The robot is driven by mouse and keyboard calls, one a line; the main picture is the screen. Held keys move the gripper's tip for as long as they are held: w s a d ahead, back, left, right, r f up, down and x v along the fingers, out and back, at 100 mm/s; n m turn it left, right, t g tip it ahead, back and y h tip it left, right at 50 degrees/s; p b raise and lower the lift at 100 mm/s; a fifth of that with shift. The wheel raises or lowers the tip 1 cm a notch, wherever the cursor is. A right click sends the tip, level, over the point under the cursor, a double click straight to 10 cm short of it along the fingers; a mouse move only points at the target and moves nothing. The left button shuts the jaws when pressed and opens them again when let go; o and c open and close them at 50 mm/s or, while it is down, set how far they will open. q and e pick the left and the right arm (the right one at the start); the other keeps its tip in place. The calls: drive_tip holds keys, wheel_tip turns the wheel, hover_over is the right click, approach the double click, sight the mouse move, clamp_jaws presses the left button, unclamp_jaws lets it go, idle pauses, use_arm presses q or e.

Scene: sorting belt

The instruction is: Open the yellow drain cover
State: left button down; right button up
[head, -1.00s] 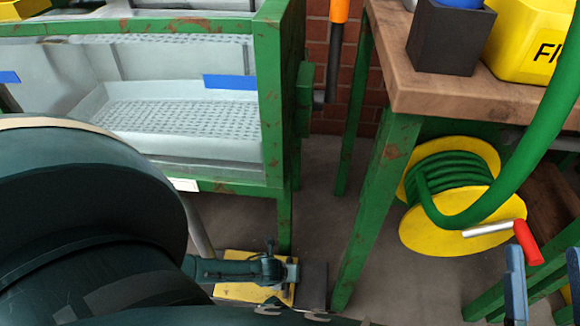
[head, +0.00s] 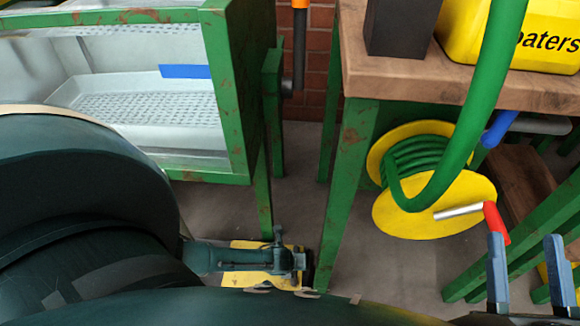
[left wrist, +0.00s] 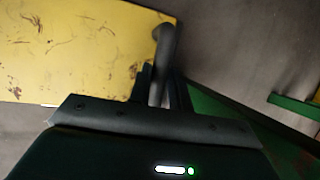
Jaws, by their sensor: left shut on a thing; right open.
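The yellow drain cover (head: 236,280) is low near the floor, partly hidden behind my left arm in the head view. In the left wrist view the scuffed yellow cover (left wrist: 75,50) fills the upper left. A grey bar handle (left wrist: 167,42) stands at its right edge. My left gripper (head: 293,262) is shut on that handle; its fingers (left wrist: 160,85) close around the bar in the left wrist view. Whether the cover is tilted I cannot tell. My right gripper (head: 528,245) is open and empty at the lower right.
A green table leg (head: 345,190) stands just right of the cover. A yellow reel with green hose (head: 435,205) hangs under the wooden workbench (head: 390,85). A green-framed basin (head: 235,110) is at the upper left. Grey floor (head: 380,265) is bare between the legs.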

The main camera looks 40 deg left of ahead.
use_arm(q)
drive_tip(key=shift+w, duration=0.1)
drive_tip(key=c, duration=1.3)
unclamp_jaws()
drive_tip(key=shift+r+p, duration=0.3)
drive_tip(key=p+v, duration=0.2)
drive_tip(key=shift+r, duration=0.3)
drive_tip(key=p+v, duration=0.6)
drive_tip(key=v, duration=0.4)
drive_tip(key=shift+s+p, duration=0.25)
drive_tip(key=shift+p, duration=0.05)
use_arm(e)
drive_tip(key=f+g+h, duration=0.1)
drive_tip(key=s+d+f+h, duration=0.1)
drive_tip(key=shift+s+g+h, duration=0.1)
drive_tip(key=shift+g+h, duration=0.3)
use_arm(q)
drive_tip(key=shift+f, duration=0.1)
